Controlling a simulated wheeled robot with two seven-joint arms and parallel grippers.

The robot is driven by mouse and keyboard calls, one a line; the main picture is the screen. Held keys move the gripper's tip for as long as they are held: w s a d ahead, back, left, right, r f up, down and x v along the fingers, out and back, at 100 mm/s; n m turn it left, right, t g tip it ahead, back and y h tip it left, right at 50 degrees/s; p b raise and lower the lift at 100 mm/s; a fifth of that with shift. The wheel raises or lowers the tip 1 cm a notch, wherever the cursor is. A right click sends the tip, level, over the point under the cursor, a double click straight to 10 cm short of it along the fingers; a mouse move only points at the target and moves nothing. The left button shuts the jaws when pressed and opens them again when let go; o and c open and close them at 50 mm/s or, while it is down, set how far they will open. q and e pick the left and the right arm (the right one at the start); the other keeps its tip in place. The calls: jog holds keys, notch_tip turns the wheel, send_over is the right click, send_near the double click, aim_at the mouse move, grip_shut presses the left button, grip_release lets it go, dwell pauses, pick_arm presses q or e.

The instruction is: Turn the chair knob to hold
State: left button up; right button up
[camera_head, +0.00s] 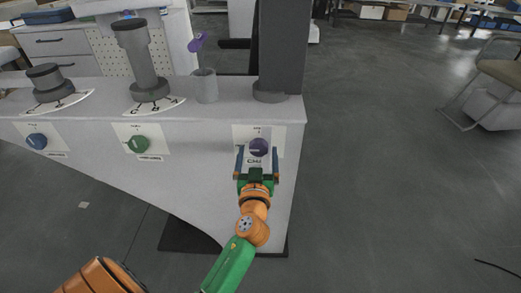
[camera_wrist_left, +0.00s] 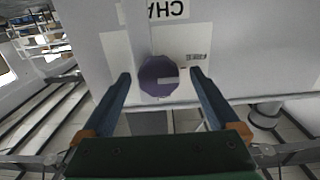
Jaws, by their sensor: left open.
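The dark purple chair knob (camera_head: 259,147) is on a white label plate on the right part of the light grey panel front. In the left wrist view the knob (camera_wrist_left: 156,72) is faceted, with a light mark running right from its middle. That view is upside down, with the letters "CHA" on a label above the knob. My left gripper (camera_head: 258,152) is open, one finger on each side of the knob. In the left wrist view the fingertips (camera_wrist_left: 160,73) stand apart from the knob with visible gaps. My right gripper is in neither view.
A blue knob (camera_head: 37,141) and a green knob (camera_head: 138,144) sit further left on the panel. On the top stand a short column (camera_head: 46,77), a tall column (camera_head: 139,55), a grey cup (camera_head: 205,87) and a thick dark column (camera_head: 281,45).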

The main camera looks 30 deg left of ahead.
pick_arm(q)
jog(key=shift+w+a, duration=0.2)
jog(key=shift+w, duration=0.35)
jog(key=c, duration=1.3)
jog(key=shift+c, duration=0.2)
